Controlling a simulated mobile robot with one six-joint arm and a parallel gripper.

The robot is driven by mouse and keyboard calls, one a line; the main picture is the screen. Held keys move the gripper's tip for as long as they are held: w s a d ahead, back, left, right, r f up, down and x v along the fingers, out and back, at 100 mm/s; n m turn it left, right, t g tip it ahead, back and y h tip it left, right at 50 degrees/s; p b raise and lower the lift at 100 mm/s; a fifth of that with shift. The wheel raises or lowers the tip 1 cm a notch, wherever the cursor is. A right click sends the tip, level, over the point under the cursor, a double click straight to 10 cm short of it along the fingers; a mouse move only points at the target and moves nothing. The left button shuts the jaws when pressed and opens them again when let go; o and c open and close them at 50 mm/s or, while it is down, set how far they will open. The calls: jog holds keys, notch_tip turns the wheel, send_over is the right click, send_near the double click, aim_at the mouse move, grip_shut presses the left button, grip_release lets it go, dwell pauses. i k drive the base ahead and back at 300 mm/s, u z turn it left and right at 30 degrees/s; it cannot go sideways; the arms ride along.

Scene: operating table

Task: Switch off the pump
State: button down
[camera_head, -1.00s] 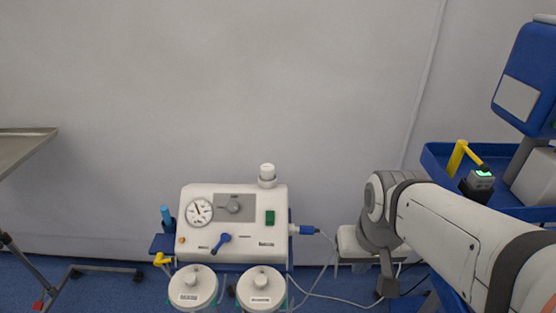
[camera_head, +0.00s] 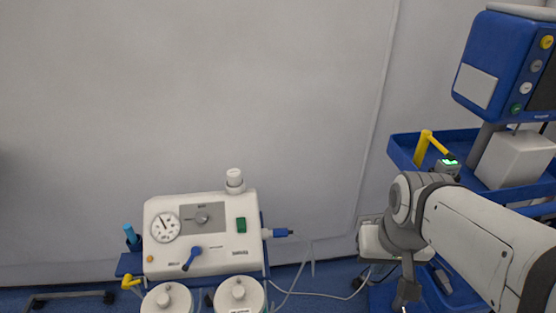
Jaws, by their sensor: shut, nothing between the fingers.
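The pump (camera_head: 222,262) is a white box unit at lower left of the head view. Whether the switch is on or off cannot be told. My gripper (camera_head: 406,293) is at the lower right, pointing down, well to the right of the pump and not touching it. It is shut and empty; its tips are small and dark.
Two white-lidded canisters (camera_head: 238,293) sit below the pump front. A blue plug (camera_head: 277,233) and white cable (camera_head: 335,296) are on its right. A blue trolley (camera_head: 403,148) with a monitor (camera_head: 497,70) stands at right. A grey wall is behind.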

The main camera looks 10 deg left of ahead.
aim_at(241, 224)
jog(key=z, duration=0.15)
jog(key=k, duration=0.9)
jog(key=u, duration=0.55)
jog(key=i, duration=1)
jog(key=u, duration=0.05)
